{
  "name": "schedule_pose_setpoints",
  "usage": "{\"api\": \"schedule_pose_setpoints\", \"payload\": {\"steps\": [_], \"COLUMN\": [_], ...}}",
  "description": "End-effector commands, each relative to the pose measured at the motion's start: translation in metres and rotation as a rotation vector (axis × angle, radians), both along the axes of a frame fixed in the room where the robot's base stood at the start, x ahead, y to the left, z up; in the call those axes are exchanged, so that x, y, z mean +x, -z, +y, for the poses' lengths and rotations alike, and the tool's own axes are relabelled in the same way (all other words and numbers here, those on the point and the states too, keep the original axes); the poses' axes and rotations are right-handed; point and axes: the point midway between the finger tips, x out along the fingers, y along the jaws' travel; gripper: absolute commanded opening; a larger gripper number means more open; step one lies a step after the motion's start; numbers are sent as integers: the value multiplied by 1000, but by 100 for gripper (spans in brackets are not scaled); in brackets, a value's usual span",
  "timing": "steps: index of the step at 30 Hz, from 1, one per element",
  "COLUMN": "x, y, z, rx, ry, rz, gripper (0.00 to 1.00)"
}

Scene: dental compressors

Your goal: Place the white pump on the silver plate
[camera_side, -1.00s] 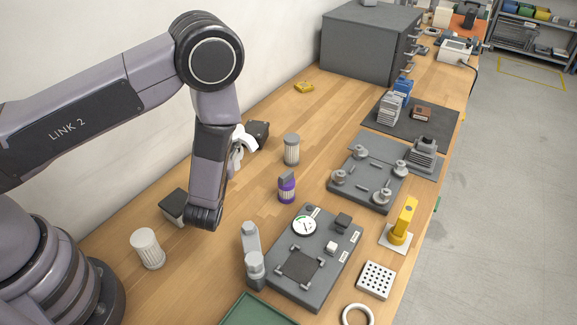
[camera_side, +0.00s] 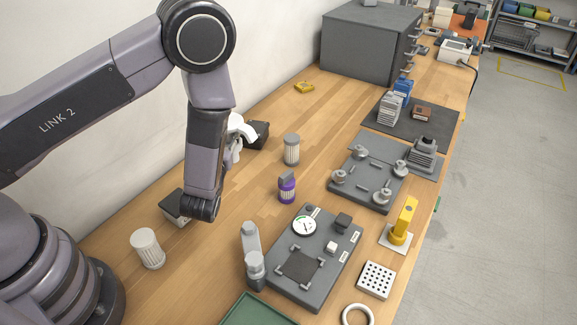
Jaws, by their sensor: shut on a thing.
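My forearm hangs down at left centre, and my gripper is mostly hidden behind it. A white curved piece (camera_side: 241,129) shows just right of the forearm. It appears to be the white pump, shut in my gripper, but the fingers and the contact are hidden. A dark block (camera_side: 259,133) is right beside it. I cannot tell surely which surface is the silver plate. A grey plate with several round posts (camera_side: 368,187) lies right of centre, and a grey fixture with a square pad and a dial (camera_side: 331,258) lies nearer.
A white ribbed cylinder (camera_side: 147,249) and a dark box (camera_side: 174,206) stand left. A grey cylinder (camera_side: 291,149), a purple bottle (camera_side: 287,189) and grey bottles (camera_side: 251,243) stand mid-table. A yellow clamp (camera_side: 402,221) stands near the right edge. Bare wood lies between.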

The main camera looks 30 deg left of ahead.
Motion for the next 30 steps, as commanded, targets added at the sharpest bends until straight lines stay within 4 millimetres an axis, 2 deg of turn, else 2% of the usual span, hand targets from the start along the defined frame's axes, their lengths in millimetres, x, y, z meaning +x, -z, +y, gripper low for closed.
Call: {"api": "schedule_pose_setpoints", "payload": {"steps": [8, 16, 20, 26, 30], "x": [0, 0, 0, 0, 0], "y": [3, 48, 61, 90, 97], "z": [0, 0, 0, 0, 0], "rx": [0, 1, 0, 0, 0], "ry": [0, 0, 0, 0, 0], "rz": [0, 0, 0, 1, -1], "gripper": [0, 0, 0, 0, 0]}}
